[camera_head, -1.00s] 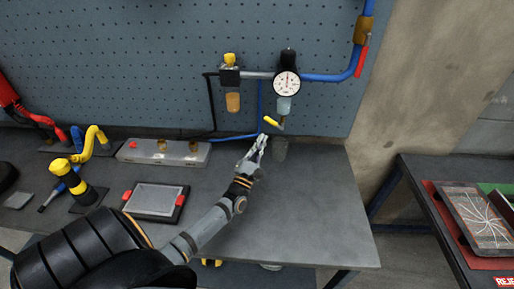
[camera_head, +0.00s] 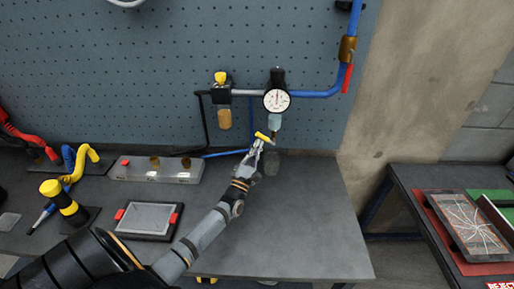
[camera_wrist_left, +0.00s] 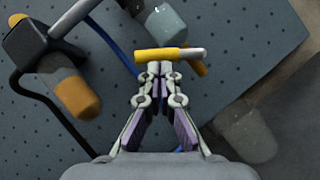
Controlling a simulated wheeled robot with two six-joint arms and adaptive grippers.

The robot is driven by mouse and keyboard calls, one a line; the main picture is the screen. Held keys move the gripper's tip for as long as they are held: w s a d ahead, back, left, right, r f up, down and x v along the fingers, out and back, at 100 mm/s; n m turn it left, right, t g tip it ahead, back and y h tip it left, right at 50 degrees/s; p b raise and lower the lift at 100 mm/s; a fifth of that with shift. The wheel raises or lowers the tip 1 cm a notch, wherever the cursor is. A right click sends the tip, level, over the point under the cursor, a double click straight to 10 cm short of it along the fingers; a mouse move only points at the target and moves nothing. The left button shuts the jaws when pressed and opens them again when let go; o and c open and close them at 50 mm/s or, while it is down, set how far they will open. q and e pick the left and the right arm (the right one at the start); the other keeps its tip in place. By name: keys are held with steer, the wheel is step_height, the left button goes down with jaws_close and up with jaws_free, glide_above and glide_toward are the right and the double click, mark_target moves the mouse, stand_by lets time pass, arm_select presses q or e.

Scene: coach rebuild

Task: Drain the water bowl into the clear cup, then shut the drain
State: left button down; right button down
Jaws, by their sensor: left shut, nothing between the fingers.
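The water bowl (camera_head: 274,121) is a small grey-blue clear bowl hanging under the round gauge; it also shows at the top of the left wrist view (camera_wrist_left: 166,24). Below it is the drain with a yellow lever (camera_head: 262,136), which lies across the view just beyond the fingertips in the left wrist view (camera_wrist_left: 160,54). My left gripper (camera_head: 257,145) is shut and empty, its tips at or just below the lever; I cannot tell whether they touch. The clear cup (camera_head: 271,163) stands on the bench under the drain, right of the gripper. Its water level is unclear. My right gripper is out of view.
The gauge (camera_head: 277,100) and an amber bowl (camera_head: 224,119) hang from the pipe on the pegboard. A red-handled valve (camera_head: 347,78) is at upper right. A grey tray (camera_head: 146,219) lies on the bench at left. The bench's right part is clear.

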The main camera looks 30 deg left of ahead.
arm_select(q)
steer(key=shift+r+m+g+h+p, duration=0.3)
steer(key=shift+r+m+h+p, duration=0.25)
steer(key=shift+m, duration=0.45)
steer(key=shift+h, duration=0.25)
steer(key=shift+w+d+r+m+g+h+p, duration=0.1)
steer(key=shift+r+m+g+h+p, duration=0.2)
steer(key=shift+m+p, duration=0.35)
steer(key=shift+d+r+m+g+h+p, duration=0.1)
steer(key=shift+r+m+g+h+p, duration=0.2)
steer(key=shift+m, duration=0.55)
steer(key=shift+w+d+r+m+h+p, duration=0.2)
steer(key=shift+d+r+m, duration=0.15)
steer(key=shift+r+m, duration=0.15)
steer(key=shift+w+d+r+m+h+p, duration=0.1)
steer(key=shift+w+d+r+m+h, duration=0.1)
steer(key=shift+d+r+m, duration=0.25)
steer(key=shift+w+r, duration=0.1)
steer(key=shift+r, duration=0.15)
steer(key=shift+d+f+g, duration=0.1)
steer(key=shift+f+g, duration=0.1)
steer(key=shift+g, duration=0.1)
